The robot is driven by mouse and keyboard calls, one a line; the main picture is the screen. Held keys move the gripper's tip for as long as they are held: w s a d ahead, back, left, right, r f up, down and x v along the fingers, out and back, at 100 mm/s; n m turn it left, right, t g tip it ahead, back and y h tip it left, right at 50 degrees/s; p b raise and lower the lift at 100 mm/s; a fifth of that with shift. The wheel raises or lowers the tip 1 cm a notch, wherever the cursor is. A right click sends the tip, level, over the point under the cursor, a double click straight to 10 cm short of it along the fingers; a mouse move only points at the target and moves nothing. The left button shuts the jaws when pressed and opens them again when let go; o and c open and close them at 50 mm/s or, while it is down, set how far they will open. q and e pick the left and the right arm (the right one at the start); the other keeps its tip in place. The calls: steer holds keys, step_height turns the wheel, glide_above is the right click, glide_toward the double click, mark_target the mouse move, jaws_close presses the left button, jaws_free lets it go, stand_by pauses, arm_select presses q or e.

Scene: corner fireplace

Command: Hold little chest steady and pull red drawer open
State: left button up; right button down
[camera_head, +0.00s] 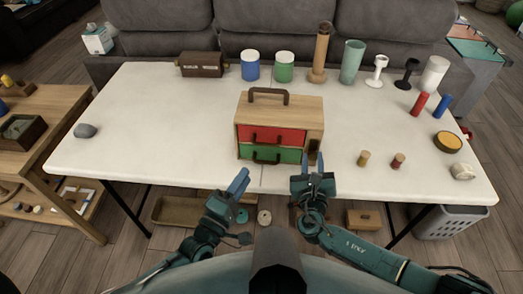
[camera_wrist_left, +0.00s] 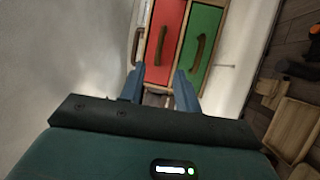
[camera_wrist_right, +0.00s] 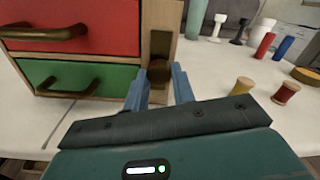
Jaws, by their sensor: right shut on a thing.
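The little chest (camera_head: 307,106) is a wooden box upright on the white table, with a brown handle on top. Its red drawer (camera_head: 288,136) is above the green drawer (camera_head: 290,155); both look closed, each with a brown handle. My right gripper (camera_head: 312,163) is shut on a brown knob (camera_wrist_right: 158,73) at the chest's right side. My left gripper (camera_head: 240,181) is empty and in front of the chest, low and to the left. In the left wrist view its fingers (camera_wrist_left: 159,88) are apart, short of the red drawer's handle (camera_wrist_left: 161,46).
The white table (camera_head: 150,130) is clear left of the chest, except for a grey stone (camera_head: 85,131). Two small spools (camera_head: 364,158) stand to the right. Cups, a tall wooden cylinder (camera_head: 320,52) and a brown box (camera_head: 201,64) line the back edge.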

arm_select(q)
steer(key=x, duration=1)
jaws_close()
stand_by(0.4)
